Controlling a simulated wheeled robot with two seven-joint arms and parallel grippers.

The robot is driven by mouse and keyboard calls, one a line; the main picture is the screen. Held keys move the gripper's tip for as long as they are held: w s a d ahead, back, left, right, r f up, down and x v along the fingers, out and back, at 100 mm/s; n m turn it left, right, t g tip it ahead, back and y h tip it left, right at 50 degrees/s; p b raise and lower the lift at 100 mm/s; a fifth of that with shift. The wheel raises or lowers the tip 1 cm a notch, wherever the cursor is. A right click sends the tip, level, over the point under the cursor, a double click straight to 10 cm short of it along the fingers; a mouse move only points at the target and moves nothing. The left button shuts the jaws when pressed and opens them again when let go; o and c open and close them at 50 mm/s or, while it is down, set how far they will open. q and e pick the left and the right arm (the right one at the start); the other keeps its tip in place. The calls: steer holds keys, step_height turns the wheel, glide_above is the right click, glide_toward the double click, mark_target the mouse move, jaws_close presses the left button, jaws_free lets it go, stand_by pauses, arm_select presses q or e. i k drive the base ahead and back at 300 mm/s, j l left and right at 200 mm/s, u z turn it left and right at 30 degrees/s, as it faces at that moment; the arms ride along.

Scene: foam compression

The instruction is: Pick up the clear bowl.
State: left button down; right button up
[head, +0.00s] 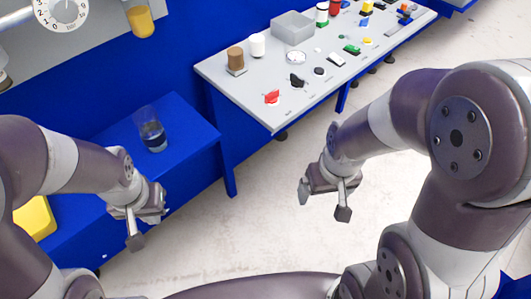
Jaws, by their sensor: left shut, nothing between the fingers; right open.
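A clear, see-through container (152,134), which looks like the clear bowl, stands on the blue bench at the left. The blue of the bench shows through it, and its exact shape is hard to make out. My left gripper (135,241) is shut and empty. In the picture it hangs below the container, apart from it. My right gripper (323,202) is open and empty over the pale floor, well to the right of the container.
The blue bench (190,115) is mostly bare, with a yellow object (38,218) at its left. An amber-filled container (140,20) is at the upper left. Open floor (270,220) lies between my arms.

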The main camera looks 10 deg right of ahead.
mark_target(152, 131)
steer(key=j+u, duration=0.1)
steer(key=u, duration=0.3)
steer(key=k+j+u, duration=0.15)
steer(key=u, duration=0.25)
steer(key=j+u, duration=0.1)
steer(key=u, duration=0.35)
steer(key=j+u, duration=0.15)
steer(key=u, duration=0.25)
steer(key=k+j+z, duration=0.1)
steer(key=j+z, duration=0.25)
steer(key=k+j+z, duration=0.15)
steer(key=j+z, duration=0.2)
steer(key=j, duration=0.2)
steer(key=i+l, duration=0.15)
steer(key=i, duration=0.15)
steer(key=i+l, duration=0.1)
steer(key=i, duration=0.2)
